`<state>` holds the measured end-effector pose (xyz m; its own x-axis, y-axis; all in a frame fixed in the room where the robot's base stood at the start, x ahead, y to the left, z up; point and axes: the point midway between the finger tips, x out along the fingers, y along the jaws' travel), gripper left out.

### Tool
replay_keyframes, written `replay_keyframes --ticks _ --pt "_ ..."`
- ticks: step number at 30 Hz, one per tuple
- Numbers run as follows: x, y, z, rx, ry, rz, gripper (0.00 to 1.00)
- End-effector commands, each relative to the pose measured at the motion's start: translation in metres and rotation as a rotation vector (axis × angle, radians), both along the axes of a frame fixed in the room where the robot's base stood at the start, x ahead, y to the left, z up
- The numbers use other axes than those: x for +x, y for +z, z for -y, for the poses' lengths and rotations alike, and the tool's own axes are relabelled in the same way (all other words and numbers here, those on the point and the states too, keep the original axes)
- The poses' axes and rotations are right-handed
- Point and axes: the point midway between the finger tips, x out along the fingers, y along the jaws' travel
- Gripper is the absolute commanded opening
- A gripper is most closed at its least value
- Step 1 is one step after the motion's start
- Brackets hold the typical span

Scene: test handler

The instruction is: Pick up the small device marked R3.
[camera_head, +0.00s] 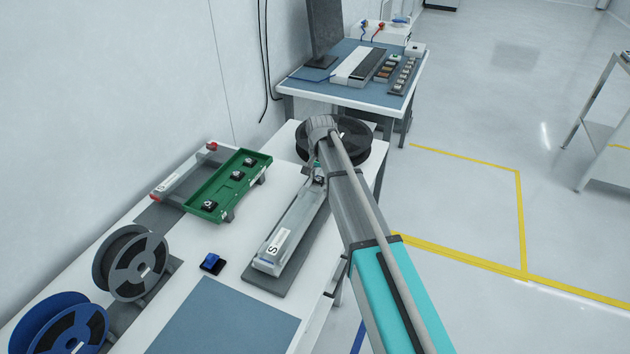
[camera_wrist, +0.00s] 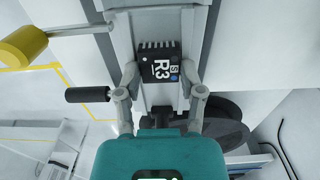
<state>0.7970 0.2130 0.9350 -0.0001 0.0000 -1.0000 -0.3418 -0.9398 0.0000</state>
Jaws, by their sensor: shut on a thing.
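The small device marked R3 (camera_wrist: 160,66) is a black block with a finned edge and white lettering, in the upper middle of the wrist view. My gripper (camera_wrist: 160,80) has one finger on each side of it and is shut on it. The device is over or on a long grey fixture (camera_wrist: 125,30); I cannot tell whether it touches the surface. In the head view my gripper (camera_head: 319,180) is at the far end of the grey fixture marked S (camera_head: 290,225), and my arm hides much of it.
A green tray (camera_head: 222,203) with several small black devices stands left of the fixture. A blue-topped item (camera_head: 212,262) lies on the white table. Reels (camera_head: 133,264) stand at the left, and a dark reel (camera_head: 350,150) is behind my arm. In the wrist view a yellow-ended lever (camera_wrist: 24,45) is close at the left.

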Motion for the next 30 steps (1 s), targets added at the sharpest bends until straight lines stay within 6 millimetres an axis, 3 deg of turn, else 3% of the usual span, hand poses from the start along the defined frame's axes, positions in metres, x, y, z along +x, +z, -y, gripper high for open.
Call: replay_keyframes --ticks 30 --pt "0.0 0.031 0.0 0.0 0.0 0.0 0.08"
